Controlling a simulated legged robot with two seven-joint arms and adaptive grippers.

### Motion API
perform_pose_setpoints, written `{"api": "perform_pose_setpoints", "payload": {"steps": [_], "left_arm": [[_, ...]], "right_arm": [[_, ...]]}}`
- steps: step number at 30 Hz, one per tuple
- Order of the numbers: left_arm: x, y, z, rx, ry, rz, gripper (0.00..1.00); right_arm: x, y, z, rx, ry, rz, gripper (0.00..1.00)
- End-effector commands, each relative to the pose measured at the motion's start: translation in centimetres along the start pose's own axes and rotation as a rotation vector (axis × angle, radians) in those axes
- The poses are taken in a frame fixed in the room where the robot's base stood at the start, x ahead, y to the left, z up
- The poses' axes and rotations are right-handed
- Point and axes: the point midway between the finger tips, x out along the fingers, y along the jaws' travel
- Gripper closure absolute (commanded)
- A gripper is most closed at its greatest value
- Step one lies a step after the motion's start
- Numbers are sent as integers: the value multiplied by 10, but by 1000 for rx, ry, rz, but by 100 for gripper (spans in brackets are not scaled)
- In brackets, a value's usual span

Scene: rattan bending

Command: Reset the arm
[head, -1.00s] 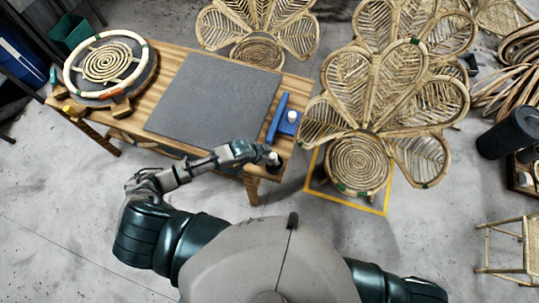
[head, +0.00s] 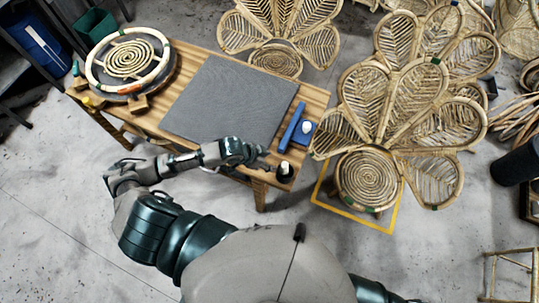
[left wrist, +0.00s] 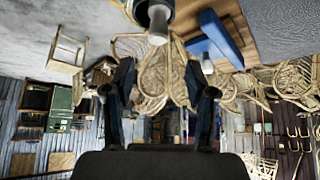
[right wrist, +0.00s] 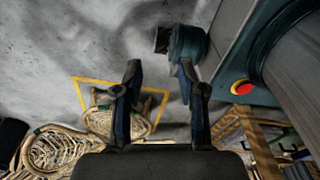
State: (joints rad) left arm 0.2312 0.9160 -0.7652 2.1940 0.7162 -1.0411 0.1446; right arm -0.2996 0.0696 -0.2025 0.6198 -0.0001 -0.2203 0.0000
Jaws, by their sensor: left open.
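My left gripper (head: 258,154) is open over the front right part of the wooden table, just left of a small black container with a pale top (head: 285,170). Its two fingers stand apart in the left wrist view (left wrist: 160,82), with nothing held between them. The black container also shows at the top of that view (left wrist: 158,22). My right gripper shows only in the right wrist view (right wrist: 160,80). Its fingers are spread and empty, above the concrete floor. The right hand is outside the head view.
The wooden table (head: 312,98) bears a grey mat (head: 228,100), a round rattan coil on a disc (head: 130,60) and a blue tool (head: 292,126).

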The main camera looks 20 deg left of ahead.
Motion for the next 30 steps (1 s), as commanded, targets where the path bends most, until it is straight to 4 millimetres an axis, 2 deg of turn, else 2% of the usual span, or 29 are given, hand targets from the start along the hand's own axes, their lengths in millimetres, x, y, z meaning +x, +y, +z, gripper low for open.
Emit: {"api": "perform_pose_setpoints", "payload": {"steps": [5,10,17,23,30], "left_arm": [[2,6,-6,4,-2,-2,44],[4,12,-9,3,2,0,44],[6,56,-7,-81,42,-31,44],[-10,63,34,-275,-25,-145,44],[-35,74,105,-507,-203,-267,44]], "right_arm": [[0,-6,-1,-2,2,-8,60],[0,6,1,-4,-1,7,60],[-1,24,4,-2,-5,28,60],[-1,19,4,-1,-4,22,60],[0,-4,0,0,0,-4,60]]}}
